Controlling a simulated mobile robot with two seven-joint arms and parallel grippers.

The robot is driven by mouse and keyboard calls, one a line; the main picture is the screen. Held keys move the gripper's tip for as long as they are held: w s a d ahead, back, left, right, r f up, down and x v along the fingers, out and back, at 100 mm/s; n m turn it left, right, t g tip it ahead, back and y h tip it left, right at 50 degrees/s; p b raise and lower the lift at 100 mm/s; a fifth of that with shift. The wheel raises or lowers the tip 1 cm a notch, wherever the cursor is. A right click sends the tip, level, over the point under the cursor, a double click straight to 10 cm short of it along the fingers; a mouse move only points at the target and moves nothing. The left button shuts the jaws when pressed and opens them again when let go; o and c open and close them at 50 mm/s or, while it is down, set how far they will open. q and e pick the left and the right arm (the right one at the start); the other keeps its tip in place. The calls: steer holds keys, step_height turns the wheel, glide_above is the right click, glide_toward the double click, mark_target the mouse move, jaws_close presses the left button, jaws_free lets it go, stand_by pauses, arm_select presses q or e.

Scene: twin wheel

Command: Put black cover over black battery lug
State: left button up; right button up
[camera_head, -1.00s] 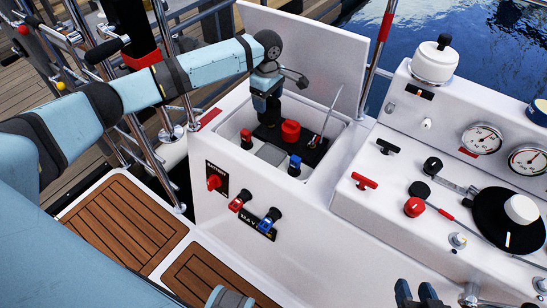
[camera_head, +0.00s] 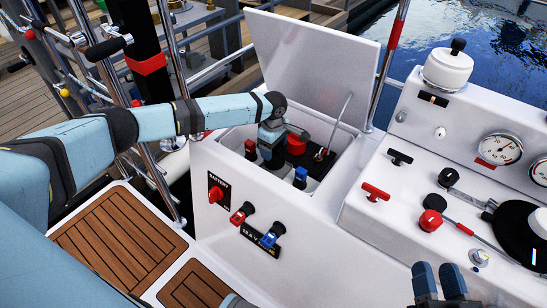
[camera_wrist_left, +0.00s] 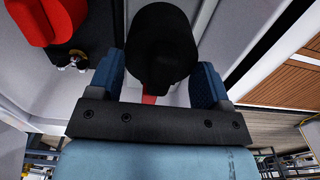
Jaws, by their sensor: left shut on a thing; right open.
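The black cover (camera_wrist_left: 161,47) sits between the blue fingers of my left gripper (camera_wrist_left: 163,80) in the left wrist view. My left gripper also shows in the head view (camera_head: 270,155), low inside the open battery box, where its fingers hide the cover. A red cover (camera_head: 296,144) stands just right of it; it also shows at the upper left of the left wrist view (camera_wrist_left: 50,20). My right gripper (camera_head: 438,280) is open and empty at the bottom edge.
The box lid (camera_head: 313,65) stands open behind the box. A red-topped post (camera_head: 251,149) and a blue-topped post (camera_head: 300,177) stand close to my left gripper. The white console (camera_head: 400,180) with switches lies to the right.

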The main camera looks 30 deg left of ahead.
mark_target(274, 153)
arm_select(q)
steer(key=shift+f, duration=0.9)
steer(key=shift+f+p, duration=0.3)
steer(key=shift+f, duration=0.65)
arm_select(e)
steer(key=shift+d+f, duration=0.15)
steer(key=shift+f, duration=0.1)
arm_select(q)
steer(key=shift+f, duration=0.15)
arm_select(e)
steer(key=shift+r, duration=0.1)
arm_select(q)
steer(key=o, duration=0.9)
arm_select(e)
steer(key=shift+f, duration=0.2)
steer(key=shift+f, duration=0.1)
